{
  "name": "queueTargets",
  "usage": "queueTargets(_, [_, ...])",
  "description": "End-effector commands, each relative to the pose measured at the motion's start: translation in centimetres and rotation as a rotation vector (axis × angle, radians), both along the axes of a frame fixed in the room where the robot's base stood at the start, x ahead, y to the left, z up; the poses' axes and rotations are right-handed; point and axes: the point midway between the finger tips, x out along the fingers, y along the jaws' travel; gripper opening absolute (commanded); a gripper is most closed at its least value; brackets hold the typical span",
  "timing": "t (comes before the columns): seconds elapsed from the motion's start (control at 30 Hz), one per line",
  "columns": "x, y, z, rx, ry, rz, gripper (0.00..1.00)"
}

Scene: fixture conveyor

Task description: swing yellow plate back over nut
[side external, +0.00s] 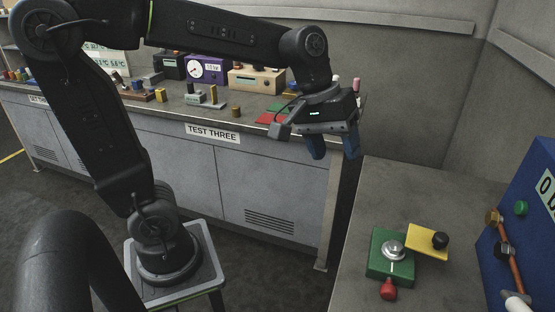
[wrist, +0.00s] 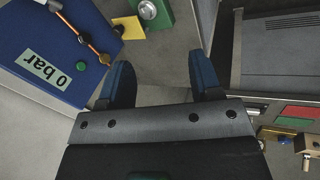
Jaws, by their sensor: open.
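A silver round nut (side external: 393,250) sits on top of the green block, uncovered and beside the plate. A red knob (side external: 388,289) is at the block's front. In the wrist view the yellow plate (wrist: 129,25), the nut (wrist: 148,9) and the green block (wrist: 165,20) show at the top. My gripper (side external: 334,156) is open and empty, above and to the left of the block, apart from it; it also shows in the wrist view (wrist: 160,75).
A blue panel (side external: 530,205) marked "0 bar" stands at the bench's right, with a copper pipe (side external: 510,263) and fittings on its face. A long bench (side external: 260,185) labelled "TEST THREE" carries several instruments and parts behind. The grey bench top (side external: 390,190) behind the block is clear.

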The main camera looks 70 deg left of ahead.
Motion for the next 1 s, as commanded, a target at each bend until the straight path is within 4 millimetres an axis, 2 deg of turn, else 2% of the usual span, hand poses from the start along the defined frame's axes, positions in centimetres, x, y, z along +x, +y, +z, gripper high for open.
queueTargets(0.3, [-5.4,1.4,-0.6,0.185,-0.142,-0.200,0.58])
queueTargets(0.5, [-7.9,2.2,-1.4,0.289,-0.208,-0.305,0.58])
queueTargets(0.7, [-9.2,2.7,-1.9,0.347,-0.241,-0.365,0.58])
queueTargets(1.0, [-9.4,2.8,-2.1,0.360,-0.246,-0.377,0.58])
